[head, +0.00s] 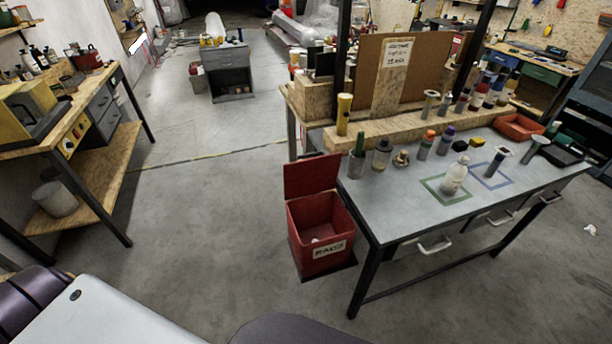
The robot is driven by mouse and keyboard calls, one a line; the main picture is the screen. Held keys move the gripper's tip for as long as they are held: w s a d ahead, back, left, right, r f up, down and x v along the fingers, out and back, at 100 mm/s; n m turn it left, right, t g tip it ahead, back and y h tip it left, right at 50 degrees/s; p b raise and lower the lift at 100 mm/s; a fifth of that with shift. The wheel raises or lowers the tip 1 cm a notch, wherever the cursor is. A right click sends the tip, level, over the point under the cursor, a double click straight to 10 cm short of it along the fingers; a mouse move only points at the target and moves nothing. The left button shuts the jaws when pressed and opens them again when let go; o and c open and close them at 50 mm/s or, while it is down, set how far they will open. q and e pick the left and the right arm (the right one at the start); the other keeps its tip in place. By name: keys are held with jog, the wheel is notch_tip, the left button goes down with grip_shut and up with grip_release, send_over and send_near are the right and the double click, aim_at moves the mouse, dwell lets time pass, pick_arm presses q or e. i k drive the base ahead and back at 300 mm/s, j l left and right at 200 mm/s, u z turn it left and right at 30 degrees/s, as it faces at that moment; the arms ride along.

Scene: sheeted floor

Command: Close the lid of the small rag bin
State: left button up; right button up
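The small red rag bin (321,231) stands on the floor at the left end of the grey workbench. A white label on its front reads RAGS. Its red lid (312,174) is open and stands up at the back of the bin. Something small and pale lies inside the bin, too small to make out. Neither of my grippers shows in the head view.
The grey workbench (400,220) with bottles and tools is just right of the bin, its front leg (365,282) close by. A wooden bench (100,92) stands at the left. The floor (205,230) left of the bin is clear.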

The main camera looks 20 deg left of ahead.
aim_at(316, 175)
jog(key=j+z, duration=0.25)
jog(key=j, duration=0.45)
jog(key=k+j+z, duration=0.1)
jog(key=j+z, duration=0.2)
jog(key=j, duration=0.35)
jog(key=i+j+z, duration=0.1)
jog(key=j+z, duration=0.35)
jog(key=j, duration=0.7)
jog(key=i+j+z, duration=0.15)
jog(key=j, duration=0.15)
jog(key=i+j+z, duration=0.15)
jog(key=j, duration=0.2)
jog(key=j+z, duration=0.15)
jog(key=j, duration=0.15)
jog(key=i+j+z, duration=0.2)
jog(key=j, duration=0.2)
jog(key=i, duration=0.05)
